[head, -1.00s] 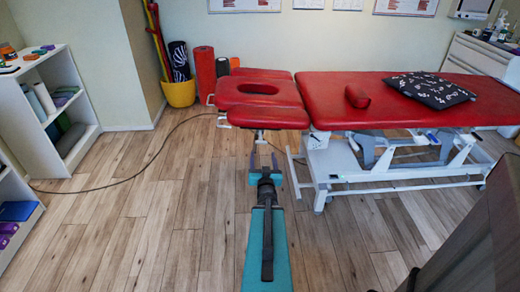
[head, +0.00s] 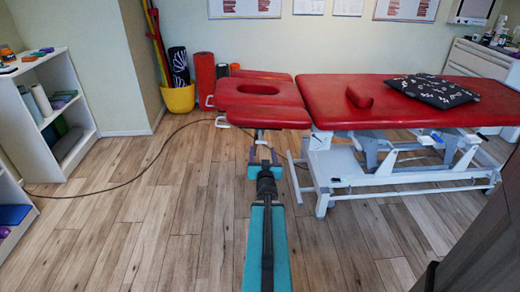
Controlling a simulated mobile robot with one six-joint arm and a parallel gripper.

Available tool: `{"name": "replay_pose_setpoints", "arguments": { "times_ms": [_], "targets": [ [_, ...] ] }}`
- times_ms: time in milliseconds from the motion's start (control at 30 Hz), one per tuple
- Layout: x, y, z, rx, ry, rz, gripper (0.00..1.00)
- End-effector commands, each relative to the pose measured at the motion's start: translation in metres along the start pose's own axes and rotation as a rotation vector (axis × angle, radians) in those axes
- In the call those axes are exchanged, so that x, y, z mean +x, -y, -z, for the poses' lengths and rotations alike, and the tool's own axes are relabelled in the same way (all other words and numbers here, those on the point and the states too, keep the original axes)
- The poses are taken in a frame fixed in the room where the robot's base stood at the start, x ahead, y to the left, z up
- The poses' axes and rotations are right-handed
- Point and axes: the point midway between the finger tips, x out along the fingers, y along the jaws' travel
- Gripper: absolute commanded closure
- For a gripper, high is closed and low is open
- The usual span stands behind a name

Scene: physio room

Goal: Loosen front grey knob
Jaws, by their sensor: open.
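The red treatment table (head: 390,108) stands across the middle and right, with a split headrest section (head: 257,90) that has a face hole at its left end. My gripper (head: 262,150) is open at the end of my teal arm, just below the front edge of the headrest section. Its fingers point away from me toward the underside of the headrest and partly overlap it in view. I cannot make out the front grey knob; it is hidden or too small to tell.
A white frame with legs (head: 345,165) carries the table on the right. A dark cable (head: 150,172) runs over the floor on the left. White shelves (head: 50,110) stand at the left wall, and a yellow bucket (head: 178,99) stands behind. The wooden floor (head: 150,230) at left front is clear.

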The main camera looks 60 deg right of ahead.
Motion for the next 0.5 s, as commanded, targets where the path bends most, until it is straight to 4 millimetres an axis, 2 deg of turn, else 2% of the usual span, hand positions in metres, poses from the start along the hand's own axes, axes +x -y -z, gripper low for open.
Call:
{"name": "replay_pose_setpoints", "arguments": {
  "times_ms": [500],
  "targets": [
    [0.0099, -0.0006, -0.0025, 0.001, -0.002, -0.002, 0.39]
  ]
}}
